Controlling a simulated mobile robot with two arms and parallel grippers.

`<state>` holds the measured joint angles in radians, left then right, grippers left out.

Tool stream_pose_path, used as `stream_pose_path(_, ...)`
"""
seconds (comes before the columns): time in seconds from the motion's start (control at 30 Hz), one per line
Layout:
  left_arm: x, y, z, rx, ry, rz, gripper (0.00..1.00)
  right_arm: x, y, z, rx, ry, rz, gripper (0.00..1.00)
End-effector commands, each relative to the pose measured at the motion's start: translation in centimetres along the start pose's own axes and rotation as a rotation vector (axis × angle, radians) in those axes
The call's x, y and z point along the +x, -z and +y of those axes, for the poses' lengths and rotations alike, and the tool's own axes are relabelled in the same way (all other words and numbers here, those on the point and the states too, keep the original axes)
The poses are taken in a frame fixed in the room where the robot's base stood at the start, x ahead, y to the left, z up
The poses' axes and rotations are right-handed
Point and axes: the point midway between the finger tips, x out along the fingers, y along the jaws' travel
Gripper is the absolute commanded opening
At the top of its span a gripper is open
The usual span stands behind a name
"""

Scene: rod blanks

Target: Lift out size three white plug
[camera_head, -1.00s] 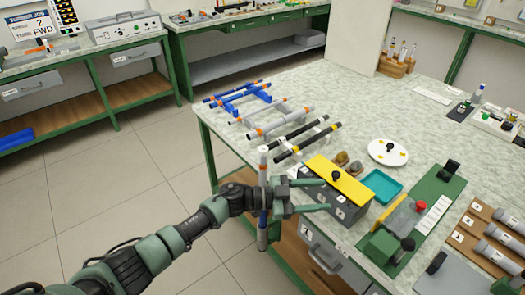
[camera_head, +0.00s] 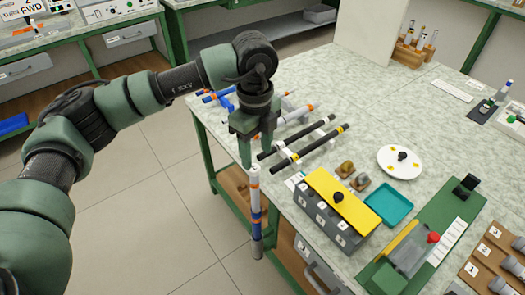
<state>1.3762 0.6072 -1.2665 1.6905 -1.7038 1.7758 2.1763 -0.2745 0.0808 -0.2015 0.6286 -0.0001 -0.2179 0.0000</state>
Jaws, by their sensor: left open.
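I cannot single out a size three white plug. A grey box (camera_head: 352,240) with numbered labels on its front stands near the table's front edge, with a yellow lid (camera_head: 325,187) and black knob on top; its inside is hidden. At the lower right, a brown rack (camera_head: 482,272) with number labels holds grey cylinders (camera_head: 511,264), partly cut off by the frame. My left gripper (camera_head: 256,156) points down, open, left of the box. Its fingertips appear just above a banded upright rod (camera_head: 256,205) at the table edge; I cannot tell whether they touch it. My right gripper is not in view.
Black rods (camera_head: 310,148) lie on a white stand behind the box. A white disc (camera_head: 400,161), teal tray (camera_head: 386,203) and green fixture (camera_head: 418,240) are to the right. Two small brown knobs (camera_head: 345,169) stand behind the lid. The table's back middle is clear.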

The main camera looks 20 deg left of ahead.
Motion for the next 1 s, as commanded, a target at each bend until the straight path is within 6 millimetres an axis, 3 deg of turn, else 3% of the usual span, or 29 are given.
stream_pose_path(0.13, 0.9, -0.2, 0.1, -0.005, -0.002, -0.01, 0.52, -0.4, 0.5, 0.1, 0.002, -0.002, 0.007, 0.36)
stream_pose_path(0.3, 2.8, -0.4, 0.1, -0.004, -0.002, -0.008, 0.52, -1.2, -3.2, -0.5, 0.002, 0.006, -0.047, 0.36)
stream_pose_path(0.43, 4.5, -0.7, 0.1, -0.005, -0.004, -0.007, 0.52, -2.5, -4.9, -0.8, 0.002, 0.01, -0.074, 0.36)
stream_pose_path(0.53, 6.1, -0.8, 0.1, -0.004, -0.003, -0.007, 0.52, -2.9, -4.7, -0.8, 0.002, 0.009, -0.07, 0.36)
stream_pose_path(0.63, 7.2, -0.8, 0.1, -0.003, -0.001, -0.006, 0.52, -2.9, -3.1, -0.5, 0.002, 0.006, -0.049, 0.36)
stream_pose_path(0.77, 7.6, -0.8, 0.0, -0.002, 0.001, -0.006, 0.52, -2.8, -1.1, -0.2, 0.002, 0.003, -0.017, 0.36)
stream_pose_path(0.9, 7.6, -0.8, 0.0, -0.002, 0.001, -0.006, 0.52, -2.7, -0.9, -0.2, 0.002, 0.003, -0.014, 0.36)
stream_pose_path(1.0, 7.6, -0.8, 0.0, -0.002, 0.001, -0.006, 0.27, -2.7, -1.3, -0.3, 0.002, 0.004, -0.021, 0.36)
